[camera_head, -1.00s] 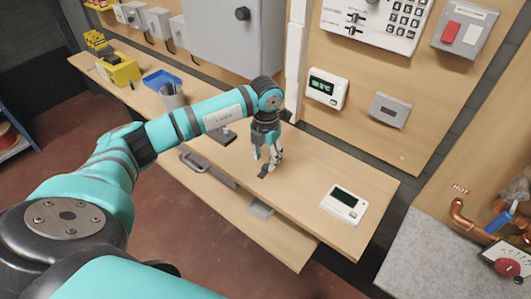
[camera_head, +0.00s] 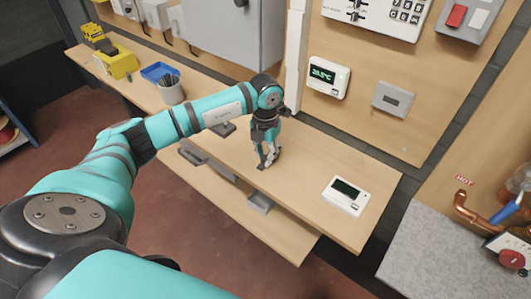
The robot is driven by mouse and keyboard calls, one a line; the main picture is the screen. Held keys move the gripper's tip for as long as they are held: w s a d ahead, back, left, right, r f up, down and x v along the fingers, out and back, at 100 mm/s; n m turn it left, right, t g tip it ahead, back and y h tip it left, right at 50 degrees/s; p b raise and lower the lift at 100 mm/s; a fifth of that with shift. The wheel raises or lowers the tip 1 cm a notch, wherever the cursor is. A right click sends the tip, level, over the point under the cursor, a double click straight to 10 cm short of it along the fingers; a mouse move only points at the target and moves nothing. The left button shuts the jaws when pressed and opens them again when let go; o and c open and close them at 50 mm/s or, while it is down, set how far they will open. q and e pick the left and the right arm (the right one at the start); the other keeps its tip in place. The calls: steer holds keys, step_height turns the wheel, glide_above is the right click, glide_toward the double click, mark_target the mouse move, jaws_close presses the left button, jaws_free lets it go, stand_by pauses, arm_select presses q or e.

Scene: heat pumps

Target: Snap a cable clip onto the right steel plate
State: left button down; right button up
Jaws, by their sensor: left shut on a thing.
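My left gripper (camera_head: 267,160) reaches down over the right part of the wooden bench top (camera_head: 321,159). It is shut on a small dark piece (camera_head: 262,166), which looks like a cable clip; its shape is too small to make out. The piece is at or very near the bench top. A small grey plate-like part (camera_head: 259,202) shows below the bench's front edge, to the right. Another grey part (camera_head: 193,152) shows at the edge farther left. I cannot tell for sure that these are the steel plates. My right gripper is not in view.
A white thermostat (camera_head: 346,195) lies on the bench, right of the gripper. A pencil cup (camera_head: 171,90), a blue tray (camera_head: 160,73) and a yellow box (camera_head: 117,62) stand farther left. Copper pipes (camera_head: 468,208) are at the right. Bench top between gripper and thermostat is clear.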

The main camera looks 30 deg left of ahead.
mark_target(265, 157)
arm_select(q)
steer(key=shift+r, duration=0.1)
steer(key=shift+r+p, duration=1.9)
steer(key=shift+r, duration=1.05)
